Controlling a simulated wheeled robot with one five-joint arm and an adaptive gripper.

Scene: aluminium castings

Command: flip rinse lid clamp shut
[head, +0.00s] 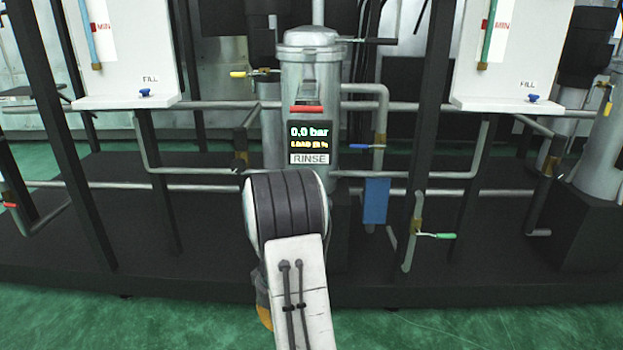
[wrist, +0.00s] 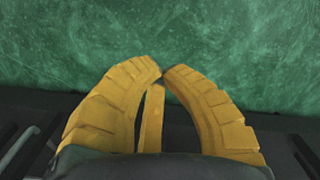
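The grey rinse vessel (head: 295,80) stands upright at the middle of the head view, marked RINSE under a display reading 0.0 bar. Its domed lid (head: 312,37) sits on top. A clamp with a red handle bar (head: 306,109) is on the vessel's front, above the display; I cannot tell whether it is latched. My gripper (wrist: 163,73) has yellow fingers whose tips come together, with nothing seen between them. In the head view it is mostly hidden behind my arm, low and in front of the vessel, well away from the clamp.
White panels marked FILL stand left (head: 125,50) and right (head: 500,50). Grey pipes run both sides of the vessel, with yellow (head: 238,74), blue (head: 349,146) and green (head: 436,236) valve handles. Dark posts rise from the black platform (head: 180,275). Green floor lies in front.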

